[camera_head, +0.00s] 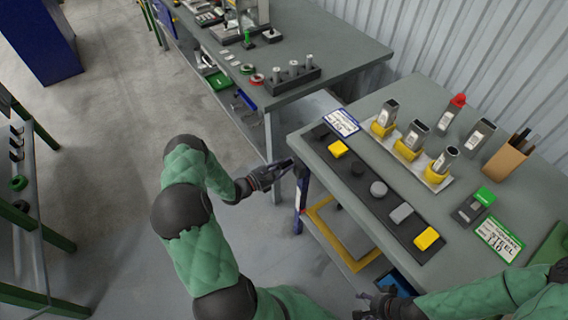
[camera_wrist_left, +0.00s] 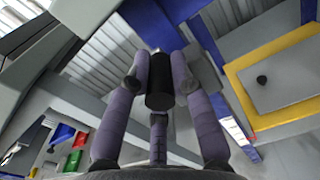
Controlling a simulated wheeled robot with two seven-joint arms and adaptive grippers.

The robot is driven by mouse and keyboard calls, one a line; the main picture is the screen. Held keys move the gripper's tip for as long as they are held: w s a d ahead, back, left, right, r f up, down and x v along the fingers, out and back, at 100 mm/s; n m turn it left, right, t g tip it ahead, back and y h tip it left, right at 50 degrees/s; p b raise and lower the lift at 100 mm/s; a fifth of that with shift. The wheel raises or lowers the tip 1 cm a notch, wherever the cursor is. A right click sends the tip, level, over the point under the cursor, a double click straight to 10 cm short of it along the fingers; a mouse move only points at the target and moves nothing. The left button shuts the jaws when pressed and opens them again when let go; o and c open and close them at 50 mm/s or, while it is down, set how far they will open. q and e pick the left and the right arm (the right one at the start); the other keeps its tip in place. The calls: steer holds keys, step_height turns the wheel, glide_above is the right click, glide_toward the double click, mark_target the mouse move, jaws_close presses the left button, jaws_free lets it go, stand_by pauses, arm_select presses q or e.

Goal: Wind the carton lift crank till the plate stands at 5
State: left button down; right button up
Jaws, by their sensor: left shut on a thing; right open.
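My left gripper (camera_head: 272,172) is at the near left corner of the right-hand table, shut on a black cylindrical crank handle (camera_wrist_left: 160,85). The wrist view shows its fingers around the handle. In the head view the hand hides most of the crank. The lift plate (camera_head: 345,228) is grey with a yellow border, low under the table; it also shows in the wrist view (camera_wrist_left: 285,75). A white scale strip (camera_wrist_left: 236,130) stands beside it with a thin red pointer; its numbers are too small to read. My right gripper (camera_head: 372,304) is open and empty near the table's front edge.
The right-hand table carries a dark strip of buttons (camera_head: 375,188), yellow holders with metal tubes (camera_head: 411,140) and a brown box of tools (camera_head: 507,160). Another workbench (camera_head: 335,45) stands behind.

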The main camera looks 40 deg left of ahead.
arm_select(q)
steer(key=shift+d+r, duration=0.1)
steer(key=shift+d, duration=0.15)
steer(key=c, duration=1.1)
jaws_free()
steer(key=shift+d, duration=0.1)
steer(key=shift+s, duration=0.1)
steer(key=shift+s+a, duration=0.2)
steer(key=shift+a, duration=0.05)
steer(key=v, duration=1.1)
steer(key=shift+s, duration=0.2)
